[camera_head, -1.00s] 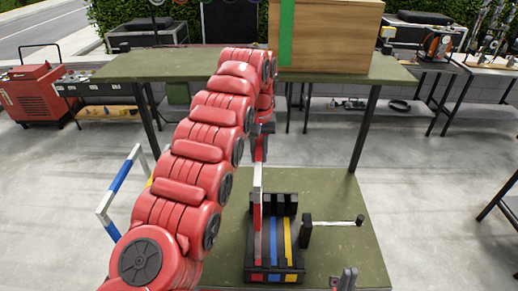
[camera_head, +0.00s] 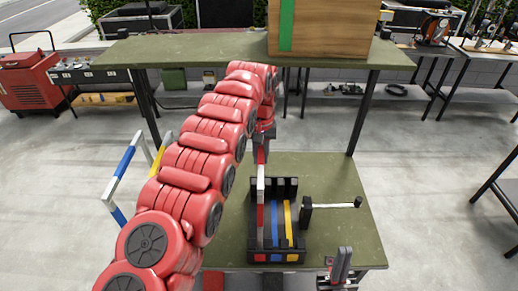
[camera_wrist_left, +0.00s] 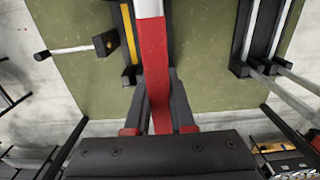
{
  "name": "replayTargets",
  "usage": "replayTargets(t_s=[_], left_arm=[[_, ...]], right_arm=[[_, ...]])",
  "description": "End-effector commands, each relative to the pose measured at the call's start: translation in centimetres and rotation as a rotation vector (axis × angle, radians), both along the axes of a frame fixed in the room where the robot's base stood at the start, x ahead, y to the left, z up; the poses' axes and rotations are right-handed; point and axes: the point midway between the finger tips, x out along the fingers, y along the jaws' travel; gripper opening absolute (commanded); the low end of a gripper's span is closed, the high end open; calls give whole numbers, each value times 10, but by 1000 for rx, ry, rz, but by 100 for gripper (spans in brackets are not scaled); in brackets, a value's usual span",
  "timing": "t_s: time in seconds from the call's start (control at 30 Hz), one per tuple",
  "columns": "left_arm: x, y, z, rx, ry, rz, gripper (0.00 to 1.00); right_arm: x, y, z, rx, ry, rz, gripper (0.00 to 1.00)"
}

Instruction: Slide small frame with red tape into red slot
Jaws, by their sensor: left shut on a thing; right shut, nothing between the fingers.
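My left gripper (camera_wrist_left: 158,78) is shut on a small frame with red tape (camera_wrist_left: 153,52), which has a white section above the red. In the head view the frame (camera_head: 261,188) stands upright at the left side of a black slotted rack (camera_head: 300,243). The rack has red, blue and yellow markings; the red square (camera_head: 260,257) is at the front left, in line with the frame. I cannot tell whether the frame's lower edge is inside the red slot or above it. My right gripper (camera_head: 340,268) is shut and empty at the lower right.
A black block with a pale rod (camera_head: 330,205) stands right of the rack on the green table (camera_head: 350,235). A blue and white frame (camera_head: 122,170) stands at the left. A wooden box (camera_head: 330,28) sits on the rear table (camera_head: 190,48).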

Motion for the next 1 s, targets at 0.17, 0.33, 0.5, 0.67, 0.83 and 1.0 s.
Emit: replayTargets(t_s=[0.17, 0.33, 0.5, 0.67, 0.83, 1.0], left_arm=[[1, -1, -17, 0, -2, 0, 0], [2, 1, -29, -1, -2, 0, 0], [4, 4, -42, -1, -3, 1, 0], [5, 6, -51, -1, -4, 1, 0], [5, 7, -54, -1, -4, 1, 0], [5, 7, -54, -1, -3, 0, 0]], right_arm=[[0, 0, -3, 0, 0, 0, 0], [0, 0, -12, 0, 0, 0, 0], [0, 0, -20, 0, 0, 0, 0], [0, 0, -25, 0, 0, 0, 0], [0, 0, -27, 0, 0, 0, 0], [0, 0, -27, 0, 0, 0, 0]])
